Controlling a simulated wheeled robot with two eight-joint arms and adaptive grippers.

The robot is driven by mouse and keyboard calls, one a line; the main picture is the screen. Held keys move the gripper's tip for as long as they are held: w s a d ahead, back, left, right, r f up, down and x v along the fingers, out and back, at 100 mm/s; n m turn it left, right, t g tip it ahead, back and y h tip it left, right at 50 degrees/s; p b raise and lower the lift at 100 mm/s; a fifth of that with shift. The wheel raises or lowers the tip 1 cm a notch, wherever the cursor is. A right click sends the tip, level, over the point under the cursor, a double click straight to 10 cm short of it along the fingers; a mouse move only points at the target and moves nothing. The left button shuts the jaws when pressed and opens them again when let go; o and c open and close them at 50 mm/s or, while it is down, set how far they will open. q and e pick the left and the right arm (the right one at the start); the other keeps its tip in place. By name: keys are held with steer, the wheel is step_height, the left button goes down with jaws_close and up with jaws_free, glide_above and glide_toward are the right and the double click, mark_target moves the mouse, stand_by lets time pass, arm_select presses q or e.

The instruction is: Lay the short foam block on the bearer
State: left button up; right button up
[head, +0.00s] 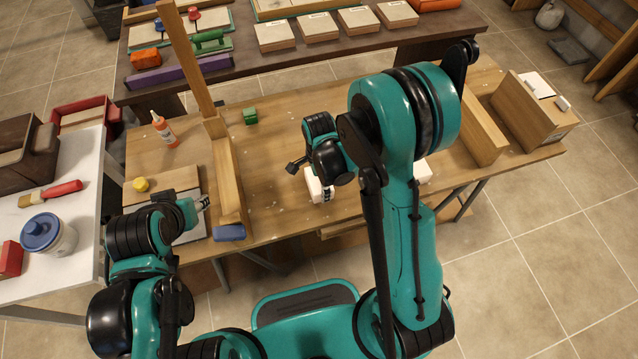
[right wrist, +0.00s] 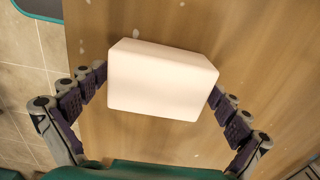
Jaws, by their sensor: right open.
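A white foam block (head: 314,187) lies on the wooden workbench (head: 285,205), partly hidden by my right gripper (head: 322,188). In the right wrist view the block (right wrist: 160,82) lies between the two spread fingers of my right gripper (right wrist: 160,88), close to both fingertips; whether they touch it I cannot tell. A second white piece (head: 424,172) shows partly behind my right arm. A wooden beam (head: 226,175) lies left of the middle and another (head: 484,130) on the right; which is the bearer I cannot tell. My left gripper (head: 201,203) is over flat boards at the left, its jaws unclear.
A green block (head: 250,116), an orange-capped glue bottle (head: 164,130) and a blue roll (head: 229,233) are on the bench. An upright post (head: 188,60) rises at the left beam. The bench between the left beam and right gripper is mostly clear.

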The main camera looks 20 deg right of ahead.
steer(key=shift+r, duration=0.1)
steer(key=c, duration=0.6)
